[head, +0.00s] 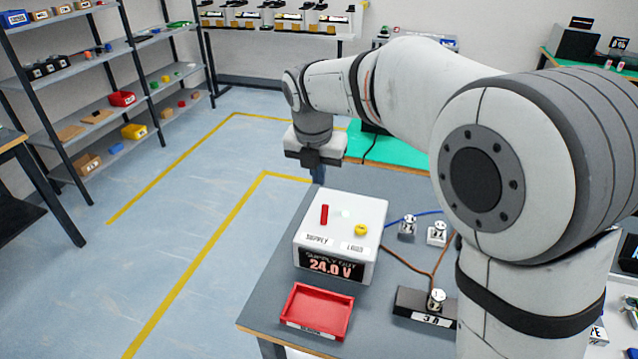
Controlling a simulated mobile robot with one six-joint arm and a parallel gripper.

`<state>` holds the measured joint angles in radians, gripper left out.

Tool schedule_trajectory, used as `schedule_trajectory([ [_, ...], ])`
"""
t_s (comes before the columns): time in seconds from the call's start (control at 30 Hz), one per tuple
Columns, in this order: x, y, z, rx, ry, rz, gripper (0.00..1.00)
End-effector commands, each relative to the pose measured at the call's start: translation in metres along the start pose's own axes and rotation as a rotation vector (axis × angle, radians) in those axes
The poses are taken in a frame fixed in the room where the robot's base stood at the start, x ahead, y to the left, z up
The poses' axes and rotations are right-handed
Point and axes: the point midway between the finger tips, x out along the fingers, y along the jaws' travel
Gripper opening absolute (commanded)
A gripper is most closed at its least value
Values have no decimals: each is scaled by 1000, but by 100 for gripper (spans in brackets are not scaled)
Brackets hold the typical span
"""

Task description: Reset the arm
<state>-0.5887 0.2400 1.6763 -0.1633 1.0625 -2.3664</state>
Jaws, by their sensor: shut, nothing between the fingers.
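My arm reaches from the right of the head view over the grey table. My gripper (318,172) hangs pointing down behind the white supply box, near the table's far left edge. Its fingers are small and dark in this view, shut with nothing held. The white supply box (343,222) has a red peg (324,214) and a yellow knob (361,229) on top, and its display reads 24.0 V. My gripper is apart from the box.
A red tray (317,309) sits at the table's front left. Metal terminals (407,226) with blue and brown wires and a black block (424,308) stand right of the box. Shelves (95,110) line the left wall. The floor left of the table is clear.

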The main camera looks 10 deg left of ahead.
Motion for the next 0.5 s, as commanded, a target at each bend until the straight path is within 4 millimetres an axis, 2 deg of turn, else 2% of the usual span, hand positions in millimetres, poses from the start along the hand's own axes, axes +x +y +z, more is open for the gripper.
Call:
schedule_trajectory([
  [0.37, 0, 0, 0, 1, 0, 0, 0],
  [0.47, -4, -21, -1, 137, 1, 1, 0],
  [0.5, -6, -33, -3, 227, 3, 1, 0],
])
